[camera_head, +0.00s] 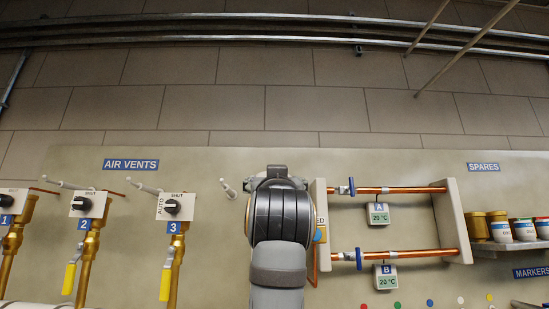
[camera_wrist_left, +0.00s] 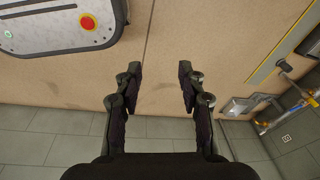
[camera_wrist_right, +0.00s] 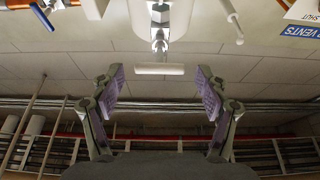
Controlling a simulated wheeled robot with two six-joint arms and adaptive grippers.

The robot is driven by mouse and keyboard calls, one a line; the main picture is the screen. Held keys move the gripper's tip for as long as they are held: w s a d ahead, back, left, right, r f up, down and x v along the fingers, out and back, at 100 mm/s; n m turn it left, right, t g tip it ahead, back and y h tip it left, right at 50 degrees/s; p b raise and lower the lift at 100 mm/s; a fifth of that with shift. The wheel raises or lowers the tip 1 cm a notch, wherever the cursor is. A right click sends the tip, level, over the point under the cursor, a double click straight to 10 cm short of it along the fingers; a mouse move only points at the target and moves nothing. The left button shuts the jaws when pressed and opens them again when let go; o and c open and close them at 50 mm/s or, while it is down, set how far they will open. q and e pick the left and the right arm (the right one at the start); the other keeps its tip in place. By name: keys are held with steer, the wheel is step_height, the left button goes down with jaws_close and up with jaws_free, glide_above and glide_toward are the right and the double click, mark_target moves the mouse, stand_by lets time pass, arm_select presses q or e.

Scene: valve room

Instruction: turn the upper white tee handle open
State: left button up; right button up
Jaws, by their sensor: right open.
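A white tee handle (camera_wrist_right: 159,69) shows in the right wrist view, its crossbar lying level on a metal stem that comes from a pale housing. My right gripper (camera_wrist_right: 158,85) is open, its purple-padded fingers on either side of the crossbar's line. The crossbar appears between and beyond the fingertips, and I see no contact. In the head view my grey arm covers the middle of the panel and hides this handle and the fingers. My left gripper (camera_wrist_left: 160,88) is open and empty, over a tan panel surface in the left wrist view.
White pegs (camera_head: 228,188) stick out left of my arm. Air vent valves with yellow levers (camera_head: 166,283) stand further left. Copper pipes (camera_head: 400,189) in a pale frame are close on the right. A red button (camera_wrist_left: 88,23) sits on a grey box in the left wrist view.

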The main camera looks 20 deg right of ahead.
steer(key=shift+p+x, duration=0.65)
steer(key=shift+x, duration=0.55)
steer(key=shift+w+d, duration=0.15)
steer(key=shift+w, duration=0.05)
steer(key=shift+s+a+r, duration=0.1)
steer(key=shift+s+a, duration=0.1)
steer(key=c, duration=0.4)
steer(key=shift+c, duration=1.3)
steer(key=c, duration=0.5)
arm_select(q)
steer(key=shift+s+d+r, duration=0.1)
steer(key=shift+s+r, duration=0.9)
steer(key=shift+s, duration=0.1)
